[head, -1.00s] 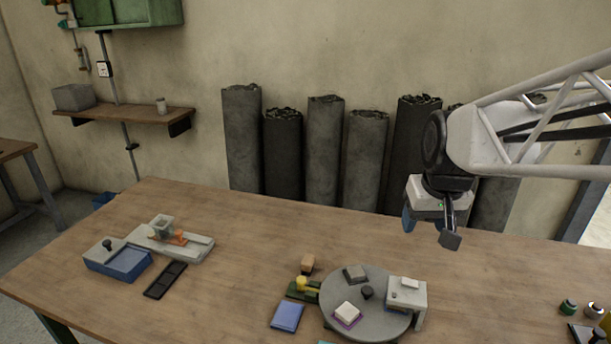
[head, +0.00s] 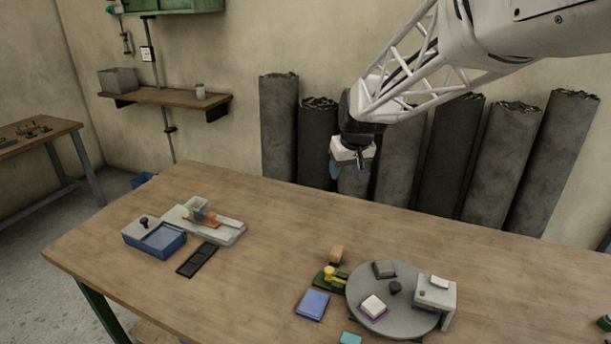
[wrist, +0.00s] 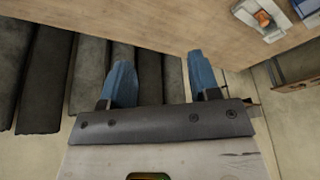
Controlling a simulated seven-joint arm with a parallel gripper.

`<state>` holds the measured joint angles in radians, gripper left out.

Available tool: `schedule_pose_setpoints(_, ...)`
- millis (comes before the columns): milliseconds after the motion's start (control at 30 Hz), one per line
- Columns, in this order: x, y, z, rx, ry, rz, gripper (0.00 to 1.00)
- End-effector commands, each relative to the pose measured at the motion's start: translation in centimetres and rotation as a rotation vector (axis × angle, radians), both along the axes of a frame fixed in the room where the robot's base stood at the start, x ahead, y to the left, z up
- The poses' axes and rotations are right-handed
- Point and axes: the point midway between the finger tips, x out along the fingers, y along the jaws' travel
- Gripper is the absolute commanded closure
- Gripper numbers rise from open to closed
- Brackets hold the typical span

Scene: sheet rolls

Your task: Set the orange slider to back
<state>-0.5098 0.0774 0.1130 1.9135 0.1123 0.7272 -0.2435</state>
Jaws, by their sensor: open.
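The orange slider (head: 211,219) sits on a pale grey base (head: 228,234) at the left of the table, beside a small grey box-like cup (head: 196,207). In the wrist view the orange slider (wrist: 264,19) is at the top right on its base. My gripper (head: 346,168) is in the air above the far side of the table, to the right of the slider and well apart from it. In the wrist view its two blue fingers (wrist: 162,75) are spread with nothing between them.
A blue tray with a black knob (head: 160,238) and a black rack (head: 197,260) lie near the slider base. A grey turntable (head: 395,318) with small blocks stands at the front right. Dark rolls (head: 278,125) line the wall. The table's middle is clear.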

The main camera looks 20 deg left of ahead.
Motion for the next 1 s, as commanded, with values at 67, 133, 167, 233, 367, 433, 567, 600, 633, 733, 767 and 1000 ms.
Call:
schedule_pose_setpoints(67, 0.9, 2.8, -1.0, 0.001, -0.002, 0.033, 0.44)
schedule_pose_setpoints(133, 1.5, 5.0, -1.8, 0.003, -0.005, 0.060, 0.44)
schedule_pose_setpoints(167, 1.7, 6.0, -2.1, 0.004, -0.007, 0.070, 0.44)
schedule_pose_setpoints(233, 2.2, 8.3, -2.9, 0.007, -0.009, 0.096, 0.44)
schedule_pose_setpoints(367, 3.0, 12.6, -4.6, 0.012, -0.015, 0.144, 0.44)
schedule_pose_setpoints(433, 3.3, 15.0, -5.5, 0.013, -0.017, 0.169, 0.44)
schedule_pose_setpoints(567, 3.6, 19.4, -7.4, 0.017, -0.024, 0.218, 0.44)
schedule_pose_setpoints(600, 3.6, 20.8, -8.1, 0.019, -0.026, 0.232, 0.44)
schedule_pose_setpoints(633, 3.7, 21.8, -8.5, 0.020, -0.028, 0.242, 0.44)
schedule_pose_setpoints(733, 3.6, 25.2, -10.1, 0.023, -0.031, 0.279, 0.44)
schedule_pose_setpoints(767, 3.5, 26.2, -10.7, 0.024, -0.032, 0.290, 0.44)
schedule_pose_setpoints(1000, 2.4, 34.5, -15.1, 0.032, -0.044, 0.377, 0.44)
